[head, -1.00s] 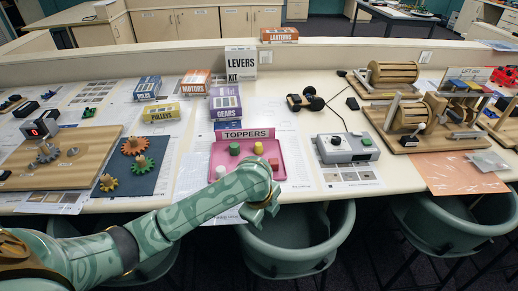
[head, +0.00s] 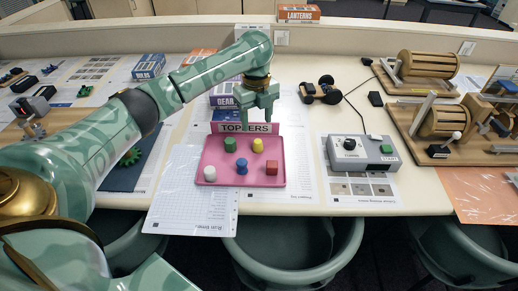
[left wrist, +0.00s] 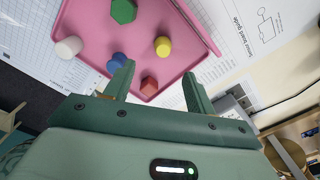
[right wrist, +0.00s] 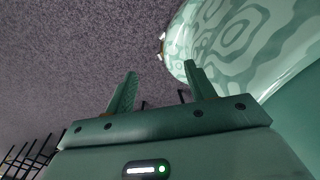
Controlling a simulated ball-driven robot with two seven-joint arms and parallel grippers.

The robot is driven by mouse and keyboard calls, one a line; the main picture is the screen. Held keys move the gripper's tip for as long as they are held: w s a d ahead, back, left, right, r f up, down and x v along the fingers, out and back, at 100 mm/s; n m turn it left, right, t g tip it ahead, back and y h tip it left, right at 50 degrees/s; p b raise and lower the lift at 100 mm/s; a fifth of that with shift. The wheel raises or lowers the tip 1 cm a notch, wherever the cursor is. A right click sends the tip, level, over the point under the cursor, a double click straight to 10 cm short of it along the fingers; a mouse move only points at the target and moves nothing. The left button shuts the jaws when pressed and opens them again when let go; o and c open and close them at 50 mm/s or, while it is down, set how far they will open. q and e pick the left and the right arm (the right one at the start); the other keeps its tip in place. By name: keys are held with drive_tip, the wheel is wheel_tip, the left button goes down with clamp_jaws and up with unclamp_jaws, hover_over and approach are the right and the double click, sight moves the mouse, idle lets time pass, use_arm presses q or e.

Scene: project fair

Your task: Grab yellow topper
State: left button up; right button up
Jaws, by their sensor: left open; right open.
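The yellow topper (head: 258,145) stands in the pink tray (head: 212,158) at its back right. It also shows in the left wrist view (left wrist: 163,46), beyond the fingertips and between their lines. The tray also holds a green topper (head: 230,145), a blue one (head: 242,166), a red one (head: 272,167) and a white one (head: 210,173). My left gripper (head: 257,112) is open and empty, pointing down above the back of the tray, apart from the toppers. My right gripper (right wrist: 158,85) is open and empty over dark carpet, and shows only in its wrist view.
The toppers sign (head: 245,128) stands at the tray's back edge, with boxes behind it. A grey control box (head: 360,152) is to the right. Printed sheets lie left of the tray. A teal chair (head: 290,250) is below the table's front edge.

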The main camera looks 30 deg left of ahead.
sight(258, 141)
use_arm(q)
drive_tip(key=f, duration=0.2)
drive_tip(key=w+f+b, duration=0.1)
drive_tip(key=f, duration=0.1)
drive_tip(key=shift+w+d+f, duration=0.1)
drive_tip(key=shift+f, duration=0.1)
drive_tip(key=shift+s+f, duration=0.25)
drive_tip(key=shift+s+f+b, duration=0.1)
drive_tip(key=shift+f+b, duration=0.25)
drive_tip(key=shift+b, duration=0.15)
wheel_tip(258, 141, down, 5)
drive_tip(key=b, duration=0.2)
drive_tip(key=shift+r+b, duration=0.2)
drive_tip(key=shift+b, duration=0.1)
drive_tip(key=shift+r, duration=0.2)
drive_tip(key=c, duration=1)
use_arm(e)
drive_tip(key=f, duration=0.5)
drive_tip(key=shift+w+d, duration=0.1)
drive_tip(key=shift+w, duration=0.1)
